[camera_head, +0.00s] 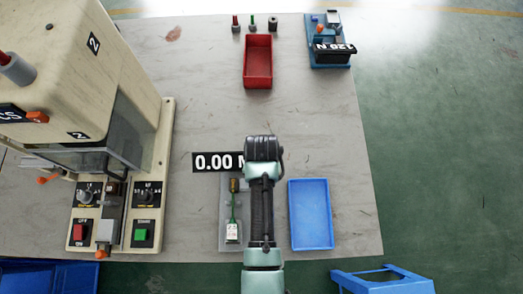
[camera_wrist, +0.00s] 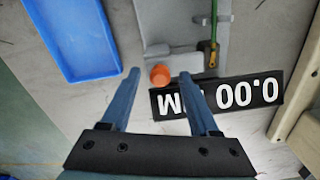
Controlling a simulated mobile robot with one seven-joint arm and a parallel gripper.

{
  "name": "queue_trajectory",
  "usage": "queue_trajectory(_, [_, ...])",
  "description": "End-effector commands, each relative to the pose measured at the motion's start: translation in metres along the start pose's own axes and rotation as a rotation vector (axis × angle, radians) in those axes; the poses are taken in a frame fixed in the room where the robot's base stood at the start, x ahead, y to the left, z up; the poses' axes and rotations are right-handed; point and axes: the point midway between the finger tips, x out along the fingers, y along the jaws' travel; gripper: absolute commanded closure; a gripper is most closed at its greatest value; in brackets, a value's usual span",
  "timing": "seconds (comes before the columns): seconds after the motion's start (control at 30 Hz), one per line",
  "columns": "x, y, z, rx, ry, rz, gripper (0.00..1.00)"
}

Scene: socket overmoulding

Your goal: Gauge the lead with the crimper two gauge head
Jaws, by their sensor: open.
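My gripper (camera_wrist: 160,76) is open, its two blue fingers spread and nothing held between them. In the head view my arm covers the fingers. In the wrist view an orange round knob (camera_wrist: 160,74) on the grey gauge fixture (camera_wrist: 185,62) appears between the fingertips; whether it is level with them I cannot tell. The green lead (camera_head: 234,208), with a brown end and a white tag, lies on the grey fixture left of my arm; part of it shows in the wrist view (camera_wrist: 212,45). The black 0.00 display (camera_head: 213,162) is partly hidden by my arm. Crimper two (camera_head: 75,75) is the cream machine.
A blue tray (camera_head: 311,215) lies right of my arm, empty. A red tray (camera_head: 258,62) stands farther back, with small parts behind it. A blue device with a display (camera_head: 328,58) is at the far right corner. The table (camera_head: 330,130) is clear between.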

Motion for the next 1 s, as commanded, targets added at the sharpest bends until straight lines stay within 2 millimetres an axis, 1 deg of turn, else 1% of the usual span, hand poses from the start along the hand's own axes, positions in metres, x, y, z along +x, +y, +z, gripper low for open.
queue_trajectory(0.23, [0.0003,-0.0001,-0.0003,0.0,0.001,0.0,0.39])
queue_trajectory(0.37, [0.0002,-0.0001,-0.0004,0.0,0.001,0.0,0.62])
queue_trajectory(0.4, [0.0002,-0.0001,-0.0003,0.0,0.001,0.0,0.69])
queue_trajectory(0.47, [0.0001,0.0,-0.0004,0.0,0.001,0.0,0.8])
queue_trajectory(0.5, [0.0001,0.0,-0.0003,0.0,0.001,0.0,0.87])
queue_trajectory(0.57, [0.0001,0.0,-0.0004,0.0,0.001,0.0,0.98])
queue_trajectory(0.6, [0.0001,0.0,-0.0004,0.0,0.001,0.0,1.0])
queue_trajectory(1.0, [0.0,0.0001,-0.0004,0.0,0.001,0.0,1.0])
